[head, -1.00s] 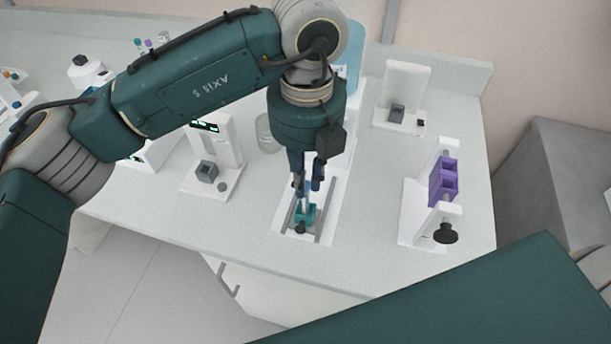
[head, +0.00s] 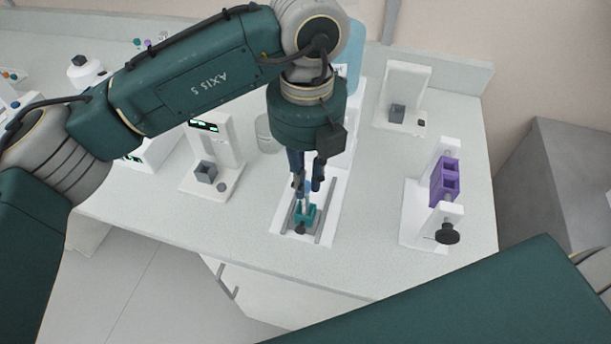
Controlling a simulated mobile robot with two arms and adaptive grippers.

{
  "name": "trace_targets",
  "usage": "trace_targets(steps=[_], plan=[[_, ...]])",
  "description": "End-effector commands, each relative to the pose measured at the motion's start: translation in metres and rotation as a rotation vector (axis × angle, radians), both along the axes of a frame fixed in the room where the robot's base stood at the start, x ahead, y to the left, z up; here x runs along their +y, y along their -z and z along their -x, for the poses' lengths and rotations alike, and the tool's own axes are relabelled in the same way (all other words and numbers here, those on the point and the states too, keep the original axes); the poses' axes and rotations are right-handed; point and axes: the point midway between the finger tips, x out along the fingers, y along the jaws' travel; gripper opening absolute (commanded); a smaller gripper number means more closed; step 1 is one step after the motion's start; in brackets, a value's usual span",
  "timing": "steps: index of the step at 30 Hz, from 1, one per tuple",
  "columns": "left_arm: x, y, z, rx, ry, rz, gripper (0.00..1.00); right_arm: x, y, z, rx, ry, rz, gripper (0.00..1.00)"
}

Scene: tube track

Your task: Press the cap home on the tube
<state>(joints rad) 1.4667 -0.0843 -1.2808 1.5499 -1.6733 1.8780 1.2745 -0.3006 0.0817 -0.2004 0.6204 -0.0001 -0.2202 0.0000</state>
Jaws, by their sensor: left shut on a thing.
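My left gripper (head: 307,190) points down over a teal holder block (head: 305,215) on a white slide fixture near the counter's front edge. Its fingers are shut on a small blue cap (head: 307,187). A pale tube (head: 305,204) shows just below the cap and stands upright in the teal block. The fingers hide much of the cap, so I cannot tell how far it sits on the tube. My right gripper is out of view.
The white slide fixture (head: 328,226) has rails beside the block. A white stand with a purple block (head: 445,180) is on the right. A white stand with a grey block (head: 206,172) is on the left. Another white stand (head: 405,90) is behind. A glass beaker (head: 266,133) stands near my left arm.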

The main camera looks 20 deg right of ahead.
Motion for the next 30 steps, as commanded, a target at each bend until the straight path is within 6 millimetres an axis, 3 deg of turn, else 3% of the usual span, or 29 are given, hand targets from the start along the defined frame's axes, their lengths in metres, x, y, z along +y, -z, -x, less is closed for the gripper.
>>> trace_targets(steps=[23,27,30], plan=[[0.0000,0.0052,-0.0001,-0.001,0.000,0.000,0.07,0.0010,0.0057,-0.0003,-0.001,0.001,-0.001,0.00],[0.0000,0.0052,-0.0001,-0.001,0.000,0.000,0.36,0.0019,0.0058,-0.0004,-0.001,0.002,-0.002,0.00],[0.0000,0.0052,-0.0001,-0.001,0.000,0.000,0.36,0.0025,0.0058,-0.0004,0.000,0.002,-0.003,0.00]])
